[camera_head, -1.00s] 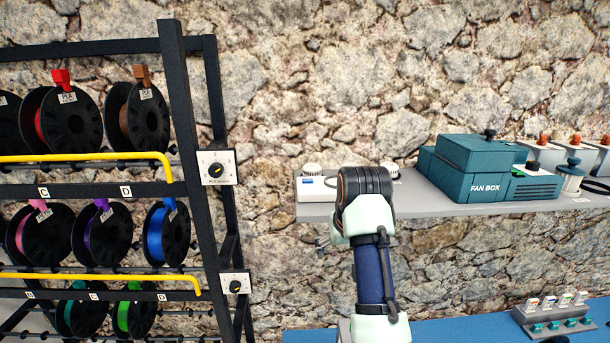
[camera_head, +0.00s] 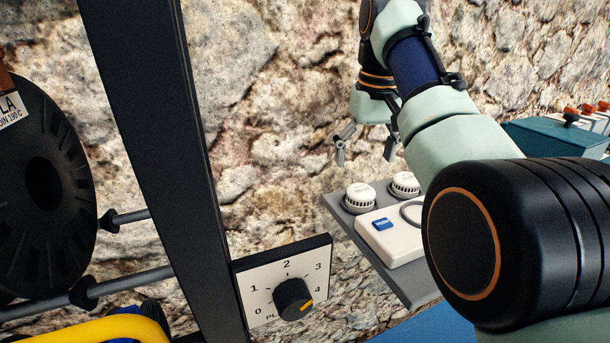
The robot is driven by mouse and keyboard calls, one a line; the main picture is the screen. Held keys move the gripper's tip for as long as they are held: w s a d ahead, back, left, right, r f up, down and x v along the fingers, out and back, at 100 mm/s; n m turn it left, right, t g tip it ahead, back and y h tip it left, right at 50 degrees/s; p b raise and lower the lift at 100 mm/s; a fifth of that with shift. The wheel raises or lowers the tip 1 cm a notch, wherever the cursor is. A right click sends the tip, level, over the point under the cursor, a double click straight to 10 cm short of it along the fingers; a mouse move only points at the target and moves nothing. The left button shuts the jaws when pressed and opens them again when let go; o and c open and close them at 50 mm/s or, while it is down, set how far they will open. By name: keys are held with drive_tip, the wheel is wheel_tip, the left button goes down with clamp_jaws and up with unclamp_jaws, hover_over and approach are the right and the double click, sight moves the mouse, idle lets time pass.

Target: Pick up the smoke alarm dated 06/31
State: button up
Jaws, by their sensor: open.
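The left alarm (camera_head: 359,197) is near the shelf's left end. The right alarm (camera_head: 404,184) is a little farther back, partly beside my arm. Date marks on them are too small to read. My gripper (camera_head: 363,153) is open and empty, with its fingers pointing down above the two alarms and apart from them. My arm hides the shelf to the right.
A black rack post (camera_head: 150,150) and a dial panel (camera_head: 285,283) are close on the left, beside a black spool (camera_head: 40,190).

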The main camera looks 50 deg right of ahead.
sight(362, 189)
drive_tip(key=shift+w, duration=0.2)
drive_tip(key=shift+s+f, duration=0.2)
drive_tip(key=shift+f, duration=0.1)
drive_tip(key=shift+s+f+b, duration=0.2)
drive_tip(key=shift+f+b, duration=1)
wheel_tip(362, 189, down, 5)
drive_tip(key=b, duration=0.5)
drive_tip(key=shift+w+f, duration=0.1)
drive_tip(key=shift+f, duration=0.05)
drive_tip(key=shift+r, duration=0.2)
drive_tip(key=c, duration=1.3)
